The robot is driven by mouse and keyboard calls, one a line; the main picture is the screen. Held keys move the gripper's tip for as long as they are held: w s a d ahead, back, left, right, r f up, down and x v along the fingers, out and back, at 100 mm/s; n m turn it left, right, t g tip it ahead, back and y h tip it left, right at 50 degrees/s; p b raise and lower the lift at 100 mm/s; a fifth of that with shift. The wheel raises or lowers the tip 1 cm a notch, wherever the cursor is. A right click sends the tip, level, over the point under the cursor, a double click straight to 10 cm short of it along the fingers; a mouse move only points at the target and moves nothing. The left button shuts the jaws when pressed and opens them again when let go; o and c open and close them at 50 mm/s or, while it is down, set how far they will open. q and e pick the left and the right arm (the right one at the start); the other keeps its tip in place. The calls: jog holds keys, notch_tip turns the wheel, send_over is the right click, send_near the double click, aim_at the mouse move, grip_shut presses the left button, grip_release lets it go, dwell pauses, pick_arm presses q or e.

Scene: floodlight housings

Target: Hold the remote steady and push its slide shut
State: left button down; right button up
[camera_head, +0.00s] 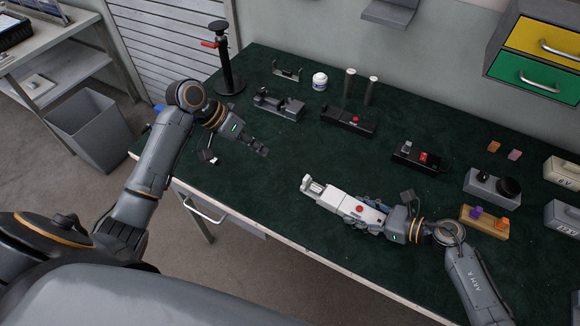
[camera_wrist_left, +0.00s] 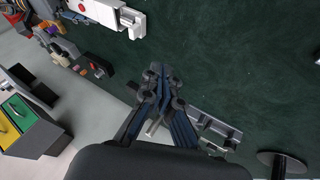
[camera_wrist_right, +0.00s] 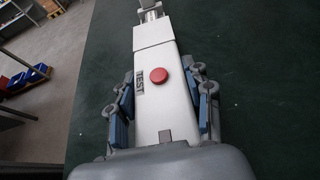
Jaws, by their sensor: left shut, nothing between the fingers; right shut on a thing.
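The remote (camera_head: 347,202) is a white body with a red button, lying on the dark green table top at the front. In the right wrist view the remote (camera_wrist_right: 160,90) is marked TEST, and its slide (camera_wrist_right: 150,15) stands out at the far end, showing a gap. My right gripper (camera_head: 368,212) is shut on the remote's body, one finger on each side (camera_wrist_right: 160,105). My left gripper (camera_head: 262,150) is shut and empty, above the table to the upper left of the remote. The left wrist view shows its closed fingers (camera_wrist_left: 162,75) and the slide end of the remote (camera_wrist_left: 130,20).
Dark grey devices (camera_head: 348,121) and (camera_head: 415,157) stand behind the remote. A black stand (camera_head: 228,75) is at the back left. A wooden block (camera_head: 484,222) and a grey box (camera_head: 490,186) stand at the right. The table between my left gripper and the remote is clear.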

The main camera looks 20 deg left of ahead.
pick_arm(q)
jog(key=x, duration=1)
jog(key=shift+d, duration=0.25)
jog(key=shift+s+d+r, duration=0.1)
jog(key=shift+s+d, duration=0.05)
jog(key=shift+d, duration=0.45)
jog(key=shift+s+d, duration=0.1)
jog(key=shift+d, duration=0.5)
jog(key=shift+s+d, duration=0.15)
jog(key=shift+d, duration=0.35)
jog(key=d, duration=0.2)
jog(key=s+d, duration=0.1)
jog(key=d, duration=0.2)
jog(key=shift+d, duration=0.35)
jog(key=shift+a, duration=0.1)
